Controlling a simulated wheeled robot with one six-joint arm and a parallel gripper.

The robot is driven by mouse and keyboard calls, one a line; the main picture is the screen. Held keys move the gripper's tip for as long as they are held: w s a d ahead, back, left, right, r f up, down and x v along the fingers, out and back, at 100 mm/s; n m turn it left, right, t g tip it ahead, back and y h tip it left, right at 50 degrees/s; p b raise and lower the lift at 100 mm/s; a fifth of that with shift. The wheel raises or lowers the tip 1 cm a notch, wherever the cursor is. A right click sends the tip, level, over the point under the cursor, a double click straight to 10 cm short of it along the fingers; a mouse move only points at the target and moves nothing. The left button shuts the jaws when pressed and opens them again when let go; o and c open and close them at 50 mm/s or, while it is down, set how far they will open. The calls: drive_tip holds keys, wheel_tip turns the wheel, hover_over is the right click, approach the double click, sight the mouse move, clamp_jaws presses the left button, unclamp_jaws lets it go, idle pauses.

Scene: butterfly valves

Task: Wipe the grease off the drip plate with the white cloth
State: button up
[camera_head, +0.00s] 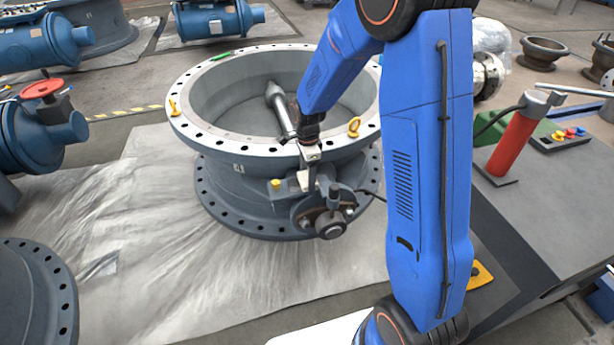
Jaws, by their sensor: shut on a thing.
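My gripper (313,178) is at the near side of the large grey butterfly valve (235,180), just below its upper flange and above the dark shaft end. It is shut on a small pale thing (305,181). This may be the white cloth, but it is too small to tell. I cannot make out the drip plate or any grease on it; my arm hides part of the valve's right side.
The valve stands on a crumpled grey sheet (140,270). A bench (550,190) at the right bears a red cylinder (512,142) and a green box. Blue actuators stand at the left.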

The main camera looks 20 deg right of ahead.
drive_tip(key=shift+r, duration=3.6)
drive_tip(key=shift+s, duration=0.1)
